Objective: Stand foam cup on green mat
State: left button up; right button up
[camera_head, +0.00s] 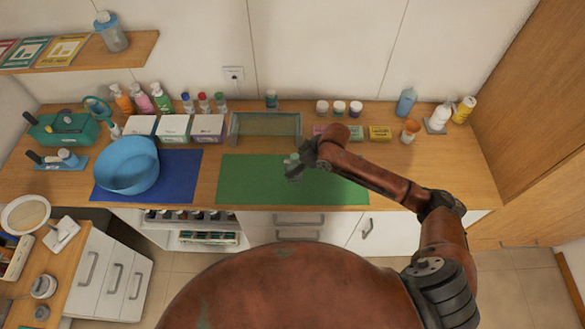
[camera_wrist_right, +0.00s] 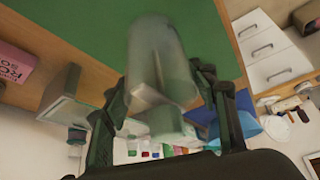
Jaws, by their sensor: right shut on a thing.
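The green mat (camera_head: 238,185) lies flat on the wooden counter near its front edge; it also fills the top of the right wrist view (camera_wrist_right: 80,20). My right gripper (camera_head: 297,167) is over the middle of the mat, shut on the foam cup (camera_wrist_right: 158,62). The cup looks pale and partly see-through, and sits between the two fingers in the wrist view. In the head view the cup is small and mostly merges with the fingers. I cannot tell whether its base touches the mat. My left gripper is not in view.
A blue mat (camera_head: 185,185) with a blue basin (camera_head: 128,165) is left of the green mat. A grey-rimmed tray (camera_head: 264,126) stands behind it. The mat around the gripper is clear.

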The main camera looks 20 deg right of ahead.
jog(key=shift+w+a+f, duration=0.3)
jog(key=shift+w+f, duration=0.45)
jog(key=shift+f, duration=0.1)
jog(key=shift+f+p, duration=0.55)
jog(key=shift+f, duration=1.05)
jog(key=shift+f, duration=0.15)
jog(key=o, duration=1.5)
jog(key=b+v, duration=0.1)
jog(key=v, duration=1.1)
